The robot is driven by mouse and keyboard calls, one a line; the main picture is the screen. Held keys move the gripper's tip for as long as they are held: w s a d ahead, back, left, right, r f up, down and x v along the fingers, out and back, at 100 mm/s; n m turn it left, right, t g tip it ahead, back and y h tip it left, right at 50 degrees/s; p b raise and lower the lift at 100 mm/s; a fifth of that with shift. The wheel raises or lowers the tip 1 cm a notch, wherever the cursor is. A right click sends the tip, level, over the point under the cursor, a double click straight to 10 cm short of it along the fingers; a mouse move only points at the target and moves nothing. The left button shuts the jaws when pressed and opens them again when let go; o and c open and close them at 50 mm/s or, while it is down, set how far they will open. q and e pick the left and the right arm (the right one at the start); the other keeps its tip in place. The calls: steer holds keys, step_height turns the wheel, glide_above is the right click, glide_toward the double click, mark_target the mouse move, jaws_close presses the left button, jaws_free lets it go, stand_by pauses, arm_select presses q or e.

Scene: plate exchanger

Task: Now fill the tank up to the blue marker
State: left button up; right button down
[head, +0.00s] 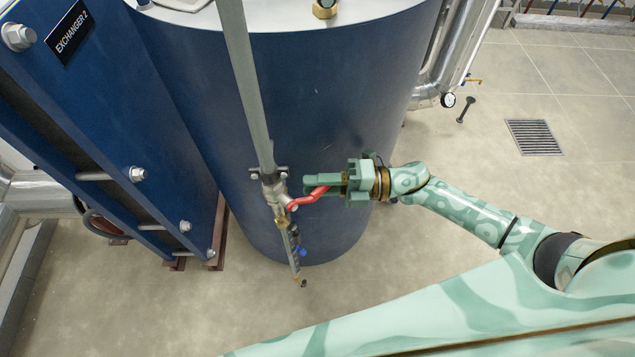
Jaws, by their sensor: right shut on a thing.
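The tank (345,120) is a large dark blue cylinder in the middle of the head view. A grey vertical pipe (245,85) runs down its front to a metal valve (274,190) with a red lever handle (304,201). Below the valve is a short tube with dark marks (292,240), with a small blue part (302,251) on its right side that may be the blue marker. My right gripper (318,186) comes in from the right and is shut on the red lever. The liquid level cannot be made out. My left gripper is not in view.
A blue plate exchanger (110,110) labelled "EXCHANGER 2" stands close left of the tank, with protruding bolts. Silver pipes with a gauge (448,100) stand behind right. A floor drain (533,137) lies on the open tiled floor at right.

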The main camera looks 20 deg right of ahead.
steer(key=shift+f, duration=0.15)
steer(key=c, duration=1.2)
jaws_free()
steer(key=b+v, duration=0.1)
steer(key=v, duration=1.5)
steer(key=shift+d, duration=0.2)
